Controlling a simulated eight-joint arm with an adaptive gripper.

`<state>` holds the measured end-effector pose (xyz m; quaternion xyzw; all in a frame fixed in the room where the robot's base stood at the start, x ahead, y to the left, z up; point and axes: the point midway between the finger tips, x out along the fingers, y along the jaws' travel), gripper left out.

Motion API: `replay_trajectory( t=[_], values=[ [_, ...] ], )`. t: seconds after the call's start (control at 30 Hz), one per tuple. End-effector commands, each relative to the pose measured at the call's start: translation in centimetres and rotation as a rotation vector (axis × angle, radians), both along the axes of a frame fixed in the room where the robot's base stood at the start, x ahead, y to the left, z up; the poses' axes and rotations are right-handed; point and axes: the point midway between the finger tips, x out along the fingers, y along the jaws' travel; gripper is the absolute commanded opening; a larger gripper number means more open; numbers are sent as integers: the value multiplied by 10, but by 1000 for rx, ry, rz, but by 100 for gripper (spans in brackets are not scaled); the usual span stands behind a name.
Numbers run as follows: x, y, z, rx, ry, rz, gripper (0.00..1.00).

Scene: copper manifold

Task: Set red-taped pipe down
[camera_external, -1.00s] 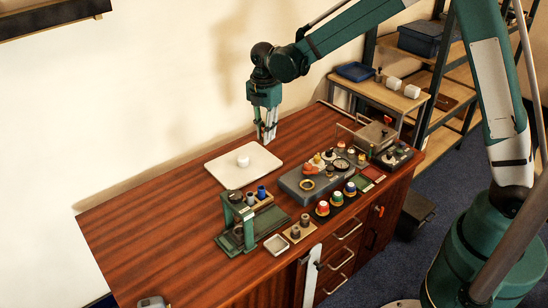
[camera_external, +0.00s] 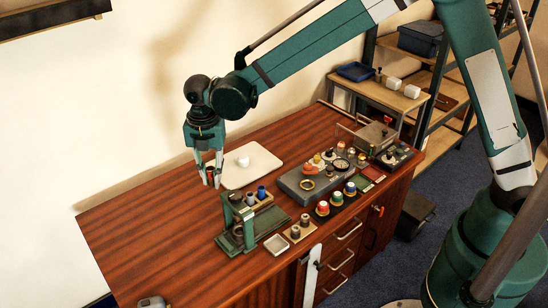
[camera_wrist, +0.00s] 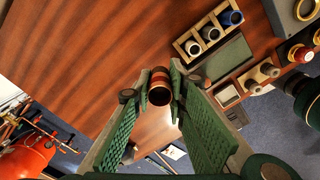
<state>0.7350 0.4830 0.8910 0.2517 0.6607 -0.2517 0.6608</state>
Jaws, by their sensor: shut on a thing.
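My gripper (camera_external: 212,178) is over the wooden tabletop, just left of the white board in the external view. It is shut on a short copper pipe with a red band (camera_wrist: 159,88), the red-taped pipe. In the wrist view the pipe sits between the two green-padded fingers (camera_wrist: 152,92), seen end-on with a dark opening. In the external view the fingers largely hide the pipe, and whether its lower end touches the table cannot be told.
A green press (camera_external: 238,228) stands in front, beside a wooden rack (camera_wrist: 190,48) of small cylinders. A grey case (camera_external: 300,190) is further right. The left tabletop is clear.

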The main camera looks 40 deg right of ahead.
Motion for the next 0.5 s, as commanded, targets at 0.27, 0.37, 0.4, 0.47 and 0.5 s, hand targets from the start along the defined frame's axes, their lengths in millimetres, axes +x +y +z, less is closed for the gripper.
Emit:
replay_trajectory(
  t=[0.27,0.37,0.4,0.47,0.5],
  values=[
    [-36,69,0,0,0,148,5],
    [-51,93,0,0,0,202,5],
    [-58,103,0,0,0,225,5],
    [-68,118,0,0,0,258,5],
    [-75,128,-1,0,0,282,5]
  ],
)
